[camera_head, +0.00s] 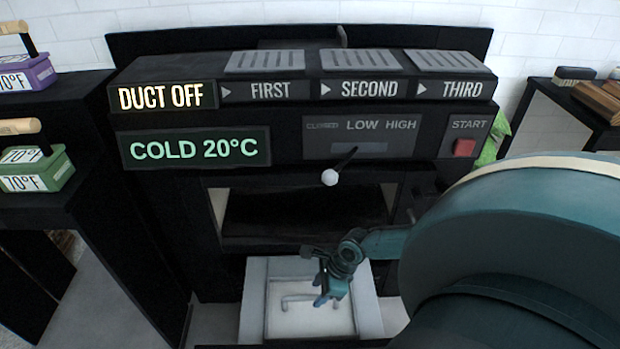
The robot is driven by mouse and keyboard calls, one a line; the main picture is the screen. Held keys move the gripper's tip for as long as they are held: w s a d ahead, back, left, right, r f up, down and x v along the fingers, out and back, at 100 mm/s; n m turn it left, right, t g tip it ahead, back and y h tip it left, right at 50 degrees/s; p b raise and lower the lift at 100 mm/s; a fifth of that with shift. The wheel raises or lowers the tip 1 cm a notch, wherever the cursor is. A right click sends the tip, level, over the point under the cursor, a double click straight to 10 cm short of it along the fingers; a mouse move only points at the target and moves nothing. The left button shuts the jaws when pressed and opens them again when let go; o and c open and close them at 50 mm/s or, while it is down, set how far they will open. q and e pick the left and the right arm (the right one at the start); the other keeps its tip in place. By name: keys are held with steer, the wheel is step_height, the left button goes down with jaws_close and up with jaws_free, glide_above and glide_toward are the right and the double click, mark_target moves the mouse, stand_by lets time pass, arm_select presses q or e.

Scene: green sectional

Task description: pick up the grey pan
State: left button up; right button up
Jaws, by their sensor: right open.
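A light grey, square, shallow thing with a raised rim (252,310) sits low in the middle, in front of the black oven-like unit. I cannot tell for sure whether it is the grey pan; no other pan shows. A thin light handle-like bar shows inside its outline. My right gripper (327,292), teal, is open and appears over the right part of this square thing, pointing down. I see nothing between its fingers, and I cannot tell whether it touches the thing. My left gripper is not in view.
The black unit (290,115) has a lever with a white knob (329,177), a red start button (464,147) and an open slot. Dark side stands hold a green weight (38,170) and a purple one (28,74) at left, and brown items (600,98) at right.

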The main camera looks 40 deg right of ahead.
steer(key=b+x, duration=0.3)
steer(key=x, duration=0.2)
steer(key=shift+w+d+b, duration=0.2)
steer(key=shift+b, duration=0.2)
steer(key=shift+w+a+f, duration=0.15)
steer(key=shift+f, duration=0.2)
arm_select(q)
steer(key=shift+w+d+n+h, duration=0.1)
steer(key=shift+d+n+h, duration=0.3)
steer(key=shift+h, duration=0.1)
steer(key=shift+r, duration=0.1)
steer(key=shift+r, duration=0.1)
arm_select(e)
steer(key=shift+f, duration=0.2)
jaws_close()
steer(key=shift+r, duration=0.1)
stand_by(0.6)
